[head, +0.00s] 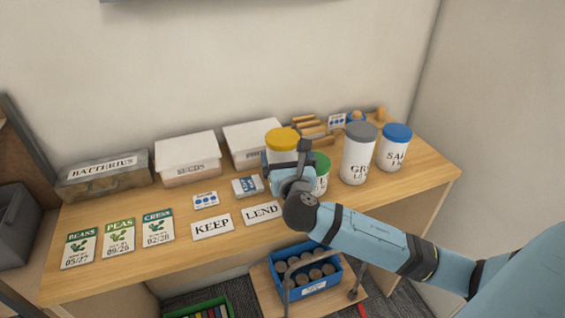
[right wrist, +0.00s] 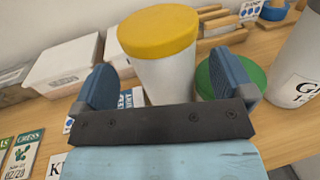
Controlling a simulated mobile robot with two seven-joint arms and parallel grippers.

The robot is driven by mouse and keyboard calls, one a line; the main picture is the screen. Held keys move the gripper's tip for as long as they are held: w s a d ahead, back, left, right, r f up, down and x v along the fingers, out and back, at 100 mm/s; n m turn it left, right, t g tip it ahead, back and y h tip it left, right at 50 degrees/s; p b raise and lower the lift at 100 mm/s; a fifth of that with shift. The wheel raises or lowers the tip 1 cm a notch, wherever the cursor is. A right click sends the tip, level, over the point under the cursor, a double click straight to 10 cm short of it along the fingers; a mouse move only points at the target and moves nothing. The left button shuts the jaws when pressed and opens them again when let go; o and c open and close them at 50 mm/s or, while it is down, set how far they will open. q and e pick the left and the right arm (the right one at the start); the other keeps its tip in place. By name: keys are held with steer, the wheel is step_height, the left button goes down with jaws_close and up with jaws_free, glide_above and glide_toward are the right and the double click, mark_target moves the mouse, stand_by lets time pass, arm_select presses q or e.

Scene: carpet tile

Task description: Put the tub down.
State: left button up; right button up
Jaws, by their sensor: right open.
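A white tub with a yellow lid (head: 283,138) stands upright on the wooden table, just behind my right gripper. In the right wrist view the yellow-lidded tub (right wrist: 165,70) is ahead of the fingers, and its base is hidden by the gripper body. My right gripper (head: 292,165) is open, with one blue finger pad on each side of the tub's lower part in the picture; I cannot tell whether the pads touch it. A tub with a green lid (head: 320,175) stands close to the right, partly hidden by the gripper. My left gripper is not in view.
A grey-lidded tub (head: 358,153) and a blue-lidded tub (head: 394,148) stand to the right. Boxes labelled BATTERIES (head: 104,175) and SEEDS (head: 188,158) line the back left. KEEP (head: 212,227) and LEND (head: 263,213) cards and seed packets (head: 119,238) lie in front.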

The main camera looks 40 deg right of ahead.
mark_target(283, 143)
steer(key=x, duration=0.5)
steer(key=shift+r, duration=0.3)
steer(key=c, duration=1.6)
steer(key=shift+w+r, duration=0.1)
steer(key=shift+r, duration=0.1)
steer(key=shift+c, duration=1.2)
